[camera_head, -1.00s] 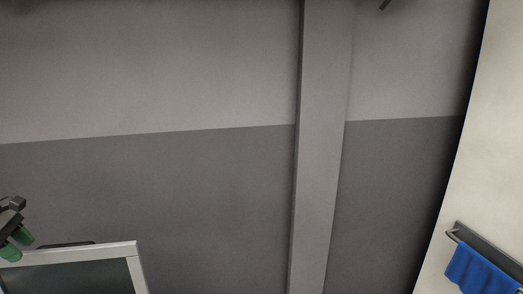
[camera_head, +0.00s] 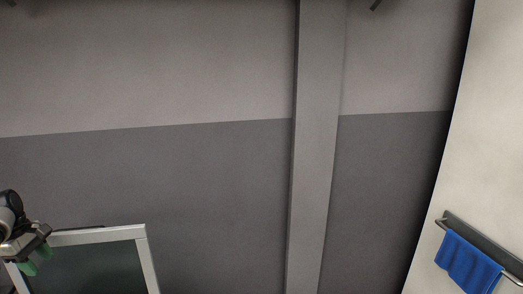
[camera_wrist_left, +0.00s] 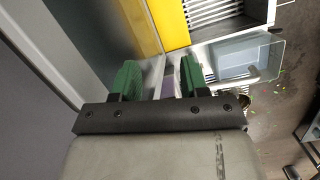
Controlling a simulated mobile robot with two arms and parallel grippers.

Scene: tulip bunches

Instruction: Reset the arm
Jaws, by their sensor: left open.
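My left gripper (camera_head: 36,262) is at the lower left of the head view, in front of a light-framed dark panel. Its green fingers also show in the left wrist view (camera_wrist_left: 160,78), spread apart with no object visibly held between them. My right gripper is not in view. No tulips can be made out in either view.
The framed panel (camera_head: 142,255) stands at the lower left. A grey pillar (camera_head: 316,150) runs down the wall. A blue towel (camera_head: 468,262) hangs on a rail at right. The wrist view shows a yellow panel (camera_wrist_left: 169,22), slatted rack (camera_wrist_left: 212,10) and clear bin (camera_wrist_left: 248,55).

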